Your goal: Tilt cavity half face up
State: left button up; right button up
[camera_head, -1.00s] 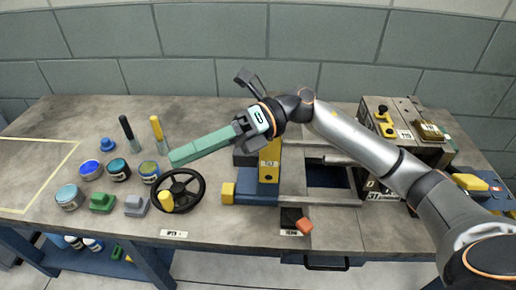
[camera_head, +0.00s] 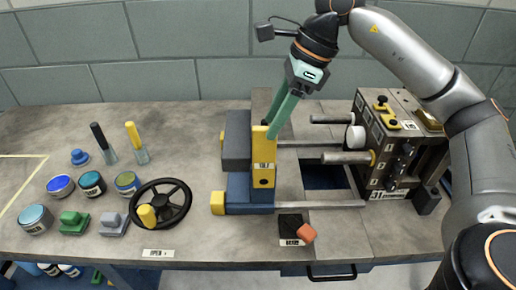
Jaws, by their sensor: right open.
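My right gripper (camera_head: 272,130) points down, its two long teal fingers at the top of a yellow upright (camera_head: 263,172) with a small label I cannot read. It is open; whether the fingertips touch the upright is unclear. The upright stands at the right side of a dark grey block (camera_head: 236,140) on a blue base (camera_head: 250,190). This block is probably the cavity half; its right face is mostly hidden. Facing it on the right is a dark block (camera_head: 400,135) with steel rods and a white round part pointing left. My left gripper is not in view.
A black handwheel (camera_head: 174,190) with a yellow knob stands to the left, near several paint pots (camera_head: 93,183). A red-orange piece (camera_head: 306,233) sits at the front of the table (camera_head: 200,240). Steel rails and a dark opening (camera_head: 322,175) lie between the blocks.

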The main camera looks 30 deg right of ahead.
aim_at(264, 160)
jog(key=x, duration=0.7)
jog(key=shift+a+f+b, duration=0.15)
jog(key=shift+f+b, duration=0.2)
jog(key=shift+b, duration=0.05)
jog(key=shift+c, duration=0.2)
grip_shut()
dwell(0.7)
